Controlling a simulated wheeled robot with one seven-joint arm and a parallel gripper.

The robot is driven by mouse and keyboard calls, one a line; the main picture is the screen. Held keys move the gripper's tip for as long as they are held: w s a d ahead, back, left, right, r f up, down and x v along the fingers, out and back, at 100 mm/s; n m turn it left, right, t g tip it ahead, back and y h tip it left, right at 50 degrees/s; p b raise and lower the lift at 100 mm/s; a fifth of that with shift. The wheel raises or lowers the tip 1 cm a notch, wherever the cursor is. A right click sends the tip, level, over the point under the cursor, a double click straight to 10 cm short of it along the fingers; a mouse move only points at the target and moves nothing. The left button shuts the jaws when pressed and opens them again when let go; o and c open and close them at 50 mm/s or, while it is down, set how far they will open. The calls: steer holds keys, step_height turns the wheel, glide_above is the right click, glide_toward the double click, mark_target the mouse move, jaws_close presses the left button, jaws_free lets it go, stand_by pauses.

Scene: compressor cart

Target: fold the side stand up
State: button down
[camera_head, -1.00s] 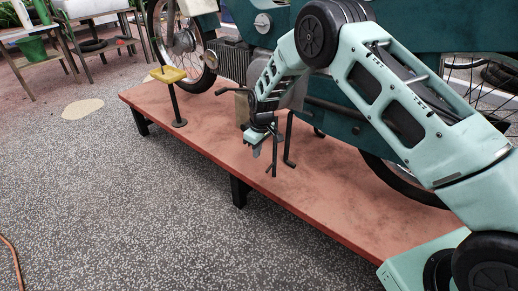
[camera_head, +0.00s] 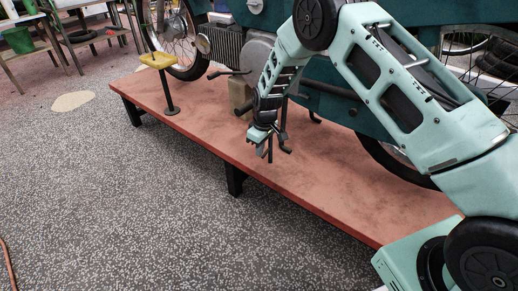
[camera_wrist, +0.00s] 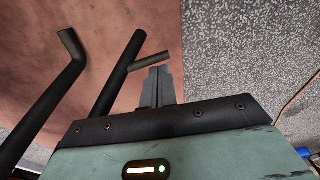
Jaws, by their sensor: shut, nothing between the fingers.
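Two dark metal rods hang below the teal motorcycle (camera_head: 335,108), and I cannot tell for sure which is the side stand. One rod (camera_wrist: 118,72) has a short side prong; its lower end shows beside my gripper in the head view (camera_head: 270,155). The other rod (camera_wrist: 42,112) ends in a bent foot, seen right of my gripper in the head view (camera_head: 285,148). My gripper (camera_head: 261,154) is shut and empty. In the wrist view its fingertips (camera_wrist: 159,72) are right of the pronged rod, close to the prong; contact is not clear.
The motorcycle stands over a low red platform (camera_head: 330,190) on black legs. A yellow-topped post (camera_head: 160,62) stands on its left part. Grey speckled floor (camera_head: 120,200) in front is open. Benches (camera_head: 40,45) stand at the far left.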

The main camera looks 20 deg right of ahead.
steer(key=s+d+r+g+p, duration=0.1)
steer(key=p, duration=0.1)
steer(key=s+g+h+p, duration=0.1)
steer(key=p, duration=0.2)
steer(key=shift+s+d+r+h, duration=0.25)
steer(key=shift+d+r+h, duration=0.05)
steer(key=shift+d+r, duration=0.1)
steer(key=s+d+r+g+h+p, duration=0.2)
steer(key=s+d+r+g+p, duration=0.1)
steer(key=r+p, duration=0.4)
steer(key=shift+s+d+g, duration=0.15)
steer(key=shift+s+g, duration=0.45)
steer(key=shift+s, duration=0.4)
steer(key=shift+r, duration=0.1)
